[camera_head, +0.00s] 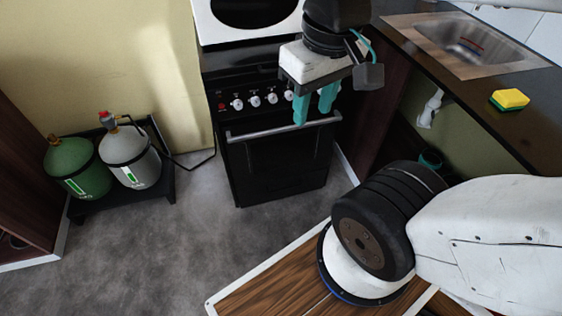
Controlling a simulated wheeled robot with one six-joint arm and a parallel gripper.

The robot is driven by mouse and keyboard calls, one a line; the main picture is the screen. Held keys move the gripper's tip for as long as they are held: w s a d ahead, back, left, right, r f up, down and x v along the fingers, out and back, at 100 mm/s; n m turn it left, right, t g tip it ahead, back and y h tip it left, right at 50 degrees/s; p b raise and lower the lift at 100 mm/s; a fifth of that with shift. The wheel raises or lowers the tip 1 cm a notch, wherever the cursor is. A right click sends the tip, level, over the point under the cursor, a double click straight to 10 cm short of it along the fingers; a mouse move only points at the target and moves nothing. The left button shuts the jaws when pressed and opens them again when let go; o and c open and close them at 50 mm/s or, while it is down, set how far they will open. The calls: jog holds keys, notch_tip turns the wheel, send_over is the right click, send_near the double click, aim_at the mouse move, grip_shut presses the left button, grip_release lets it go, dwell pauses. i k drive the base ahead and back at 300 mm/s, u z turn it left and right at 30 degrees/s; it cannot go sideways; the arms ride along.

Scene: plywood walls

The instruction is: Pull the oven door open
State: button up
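The black oven (250,90) stands against the wall at the top middle, with a row of white knobs on its front. Its door (275,165) looks closed, flush with the front. A grey bar handle (262,131) runs across the top of the door. My gripper (314,108) has two teal fingers pointing down at the handle's right part. The fingers are apart with nothing seen between them. The left fingertip overlaps the handle in the picture; I cannot tell whether it touches. The gripper body hides the rightmost knobs.
A green gas bottle (75,168) and a grey one (130,157) stand on a dark trolley left of the oven. A dark counter (515,130) with a sink (465,42) and a yellow sponge (510,98) is at right. Grey floor (200,235) before the oven is clear.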

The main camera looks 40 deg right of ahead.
aim_at(262, 149)
jog(key=z, duration=0.7)
jog(key=i, duration=0.8)
jog(key=z, duration=0.7)
jog(key=k, duration=1.45)
jog(key=u, duration=1.25)
jog(key=i, duration=1)
jog(key=z, duration=0.05)
